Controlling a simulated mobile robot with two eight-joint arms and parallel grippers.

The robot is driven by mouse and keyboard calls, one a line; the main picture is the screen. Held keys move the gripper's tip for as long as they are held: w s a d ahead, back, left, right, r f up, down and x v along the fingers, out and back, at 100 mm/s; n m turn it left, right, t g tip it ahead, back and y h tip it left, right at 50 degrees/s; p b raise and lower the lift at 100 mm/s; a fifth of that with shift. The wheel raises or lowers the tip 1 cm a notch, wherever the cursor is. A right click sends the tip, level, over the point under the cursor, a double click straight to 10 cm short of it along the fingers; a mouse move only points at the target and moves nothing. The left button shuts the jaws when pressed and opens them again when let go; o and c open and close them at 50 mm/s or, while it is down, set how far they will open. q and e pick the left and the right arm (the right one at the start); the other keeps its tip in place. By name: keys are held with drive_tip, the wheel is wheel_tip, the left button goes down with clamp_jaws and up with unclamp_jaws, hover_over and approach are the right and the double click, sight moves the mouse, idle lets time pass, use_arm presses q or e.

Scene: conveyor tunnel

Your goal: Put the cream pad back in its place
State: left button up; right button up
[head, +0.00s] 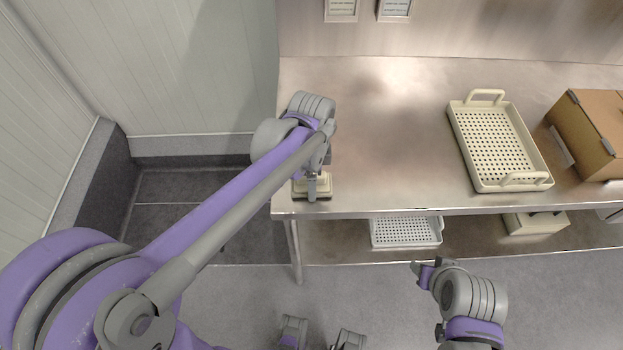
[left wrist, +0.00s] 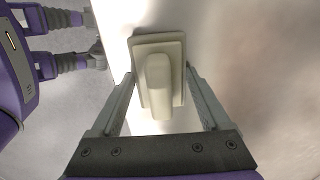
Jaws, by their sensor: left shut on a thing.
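The cream pad (head: 325,187) is at the left front corner of the steel table in the head view, partly hidden by my left gripper. In the left wrist view the cream pad (left wrist: 158,85) shows a rectangular base with a raised rounded block on it. My left gripper (head: 312,187) is over it, and its fingers (left wrist: 158,78) are shut on the pad from both sides. I cannot tell whether the pad rests on the tabletop. My right gripper (head: 419,274) is in front of the table, away from the pad; its opening is unclear.
On the steel table (head: 400,130), a cream perforated tray (head: 453,125) with two handles stands at the right, beside a cardboard box (head: 585,130). A white perforated tray (head: 405,242) and a cream box (head: 535,223) are on the lower shelf. The middle of the tabletop is clear.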

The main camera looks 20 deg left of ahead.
use_arm(q)
drive_tip(key=shift+f, duration=0.2)
drive_tip(key=shift+f, duration=0.15)
drive_tip(key=o, duration=1.6)
drive_tip(key=shift+c, duration=0.2)
